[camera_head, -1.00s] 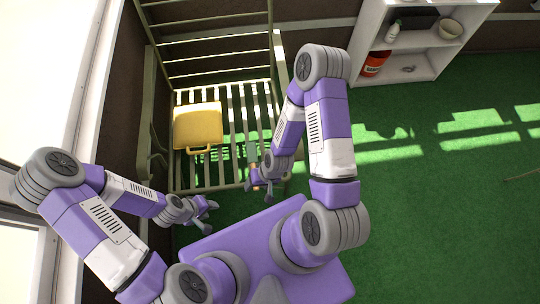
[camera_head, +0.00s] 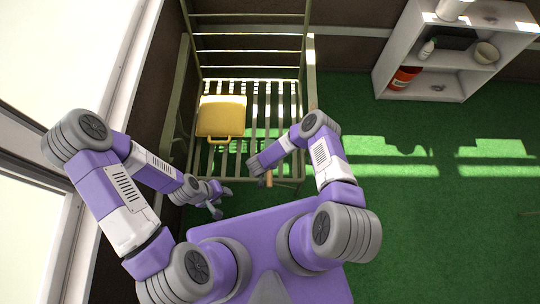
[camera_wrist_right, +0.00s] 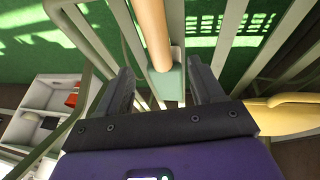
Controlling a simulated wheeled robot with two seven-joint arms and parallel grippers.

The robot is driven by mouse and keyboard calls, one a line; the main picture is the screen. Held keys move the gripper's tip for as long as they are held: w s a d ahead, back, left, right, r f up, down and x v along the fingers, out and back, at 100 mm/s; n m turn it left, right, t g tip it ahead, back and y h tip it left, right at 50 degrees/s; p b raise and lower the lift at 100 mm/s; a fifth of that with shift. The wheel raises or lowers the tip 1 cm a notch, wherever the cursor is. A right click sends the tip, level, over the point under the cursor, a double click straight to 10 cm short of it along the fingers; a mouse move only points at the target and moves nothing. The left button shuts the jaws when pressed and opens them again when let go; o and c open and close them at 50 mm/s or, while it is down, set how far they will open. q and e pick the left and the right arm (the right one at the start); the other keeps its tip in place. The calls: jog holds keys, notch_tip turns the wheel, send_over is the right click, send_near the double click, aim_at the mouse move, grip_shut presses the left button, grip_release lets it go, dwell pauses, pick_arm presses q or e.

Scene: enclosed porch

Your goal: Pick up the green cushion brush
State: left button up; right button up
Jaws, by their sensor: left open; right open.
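The cushion brush has a tan wooden handle (camera_head: 268,179) sticking out at the front of the slatted bench seat. In the right wrist view, its green head (camera_wrist_right: 168,84) lies between the two dark fingers of my right gripper (camera_wrist_right: 162,88). The fingers stand apart on either side, with a gap showing; the jaws are open. In the head view, my right arm hides most of the brush. My left gripper (camera_head: 217,200) is open and empty, low in front of the bench's left side.
A metal slatted bench (camera_head: 292,100) stands against the dark wall, with a yellow case (camera_head: 221,115) on its seat. A white shelf unit (camera_head: 448,85) at the upper right holds a red-orange container (camera_head: 404,78) and a bowl (camera_head: 486,53).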

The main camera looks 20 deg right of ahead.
jog(key=b+x, duration=0.2)
jog(key=x, duration=0.3)
jog(key=shift+a, duration=0.15)
jog(key=c, duration=1)
notch_tip(320, 180, up, 10)
jog(key=p, duration=0.3)
jog(key=shift+p, duration=0.4)
